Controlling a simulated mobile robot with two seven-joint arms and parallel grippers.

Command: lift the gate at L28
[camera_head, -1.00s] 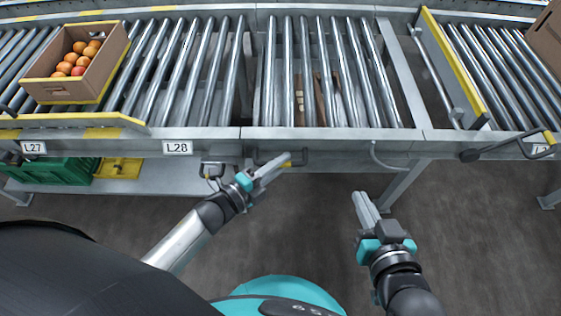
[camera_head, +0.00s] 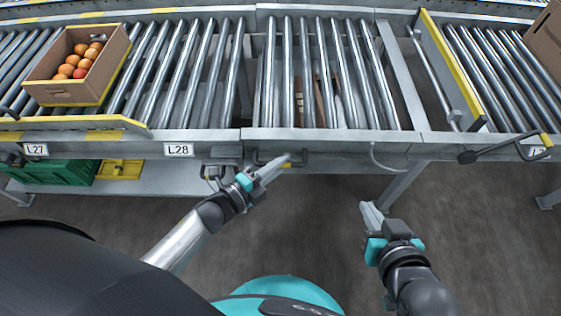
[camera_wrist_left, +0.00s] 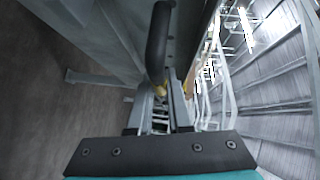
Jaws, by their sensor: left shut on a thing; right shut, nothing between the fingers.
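The L28 label (camera_head: 178,149) is on the conveyor's front rail. To its right, a roller section (camera_head: 258,110) lies level with the neighbouring rollers; it appears to be the gate. A dark handle with a yellow part (camera_head: 287,165) is on its front edge. My left gripper (camera_head: 272,171) is shut on this handle at the front rail. In the left wrist view the dark bar of the handle (camera_wrist_left: 158,45) runs down to the fingers, which partly hide its yellow part. My right gripper (camera_head: 370,213) is shut and empty, apart from the conveyor, over the floor.
A green crate (camera_head: 60,172) and yellow tray (camera_head: 119,169) are below. The floor in front is clear.

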